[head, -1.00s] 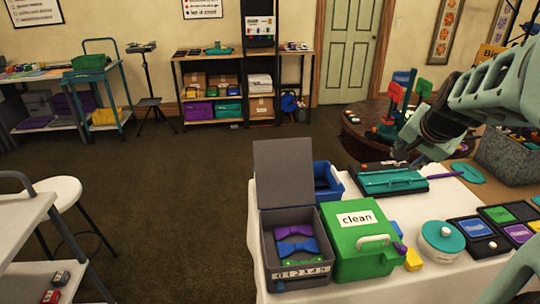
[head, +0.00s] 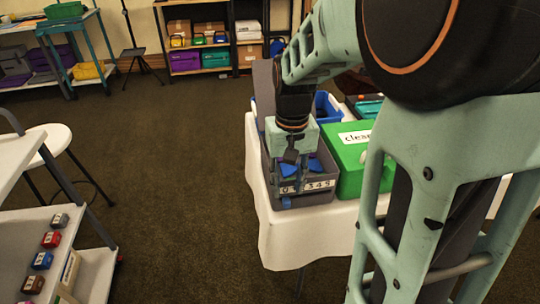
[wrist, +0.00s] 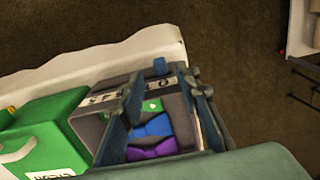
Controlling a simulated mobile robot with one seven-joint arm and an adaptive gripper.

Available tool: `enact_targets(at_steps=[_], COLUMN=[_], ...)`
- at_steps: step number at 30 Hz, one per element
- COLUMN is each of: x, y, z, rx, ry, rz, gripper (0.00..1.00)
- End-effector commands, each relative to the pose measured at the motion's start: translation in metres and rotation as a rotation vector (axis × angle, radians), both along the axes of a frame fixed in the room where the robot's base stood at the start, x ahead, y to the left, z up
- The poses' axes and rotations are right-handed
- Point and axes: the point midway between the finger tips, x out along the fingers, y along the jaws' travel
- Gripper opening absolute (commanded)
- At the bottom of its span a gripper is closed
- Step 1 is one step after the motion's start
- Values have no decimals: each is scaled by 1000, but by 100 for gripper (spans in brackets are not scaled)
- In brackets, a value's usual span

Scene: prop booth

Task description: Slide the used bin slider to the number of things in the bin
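The grey bin (head: 315,198) stands open on the white-clothed table, with a number strip (head: 318,184) along its front. In the wrist view, a purple bow tie (wrist: 153,151), a blue bow tie (wrist: 155,127) and a green bow tie (wrist: 151,106) lie inside the bin. The blue slider tab (head: 286,202) sits at the strip's low end, by the 0; it also shows in the wrist view (wrist: 159,66). My gripper (head: 291,183) is open above the front of the bin. Its fingers partly hide the strip and bin walls; the tab shows beyond and between the fingertips, apparently untouched.
A green box labelled clean (head: 362,160) stands right beside the bin. A blue bin (head: 327,104) is behind. My arm hides much of the table's right side. A white shelf (head: 35,235) with small blocks and a stool (head: 30,148) stand left, across open floor.

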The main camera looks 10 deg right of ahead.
Motion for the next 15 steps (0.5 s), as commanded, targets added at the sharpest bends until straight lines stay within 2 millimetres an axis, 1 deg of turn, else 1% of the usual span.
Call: enact_targets(at_steps=[1,6,10,15], x=[-1,0,0,0], y=[0,0,0,0], z=[-12,-35,-44,-46], rx=[0,0,0,0], ry=[3,2,0,-1], rz=[0,0,0,0], gripper=[30,30,30,30])
